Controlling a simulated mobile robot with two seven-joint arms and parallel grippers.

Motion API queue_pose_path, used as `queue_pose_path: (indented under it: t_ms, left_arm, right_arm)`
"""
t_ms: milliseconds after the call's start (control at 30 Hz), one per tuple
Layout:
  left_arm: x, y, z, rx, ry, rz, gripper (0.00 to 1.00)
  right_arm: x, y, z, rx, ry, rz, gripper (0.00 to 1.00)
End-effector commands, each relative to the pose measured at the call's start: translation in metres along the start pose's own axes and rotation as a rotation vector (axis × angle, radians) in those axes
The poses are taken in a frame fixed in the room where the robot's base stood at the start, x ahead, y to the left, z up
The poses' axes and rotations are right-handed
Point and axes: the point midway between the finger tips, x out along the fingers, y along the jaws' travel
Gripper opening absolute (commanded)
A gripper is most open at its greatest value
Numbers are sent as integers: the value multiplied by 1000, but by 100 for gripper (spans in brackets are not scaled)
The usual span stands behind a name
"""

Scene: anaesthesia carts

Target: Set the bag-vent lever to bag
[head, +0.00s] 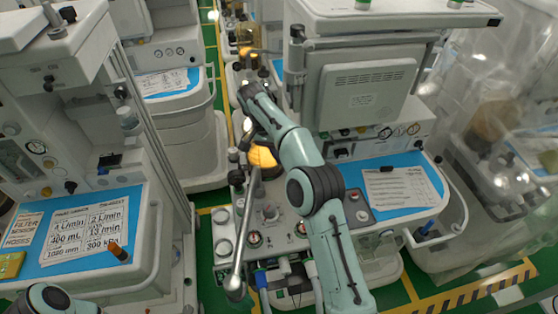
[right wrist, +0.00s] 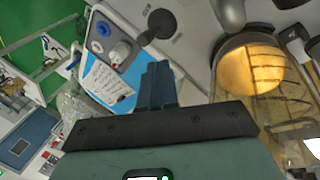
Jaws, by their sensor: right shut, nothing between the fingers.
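In the right wrist view, a dark lever with a round knob (right wrist: 160,24) stands on a grey panel just beyond my fingertips. It may be the bag-vent lever; I cannot read a label or tell which setting it points to. My right gripper (right wrist: 158,72) is shut and empty, its fingers together and pointing toward the lever, apart from it in the picture. In the head view my right arm reaches over the middle cart, and the arm hides the gripper's fingertips and the lever. Only a piece of my left arm shows at the lower left; its gripper is out of frame.
An amber bellows (right wrist: 250,75) under a clear dome stands close to the right of my fingers; it also shows in the head view (head: 262,158). A silver pole (head: 241,240) rises beside my right arm. Carts stand on both sides, with green floor between.

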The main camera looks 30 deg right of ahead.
Motion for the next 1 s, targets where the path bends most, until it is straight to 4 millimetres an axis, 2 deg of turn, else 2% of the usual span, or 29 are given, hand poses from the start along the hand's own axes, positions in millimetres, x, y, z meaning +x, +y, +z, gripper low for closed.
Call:
queue_pose_path:
  t_ms: [267,467,600,700,1000]
  left_arm:
    - [2,-2,3,-2,-4,-2,50]
    - [2,-2,2,-1,-3,-1,50]
    - [10,-8,12,-5,-14,-5,50]
    - [13,-10,16,-7,-19,-7,50]
    - [14,-11,17,-7,-20,-7,50]
  right_arm:
    - [20,3,1,4,-3,8,0]
    - [55,3,1,3,-5,5,0]
    - [82,3,2,5,-5,6,0]
    - [94,2,2,4,-5,5,0]
    - [102,2,1,5,-2,1,0]
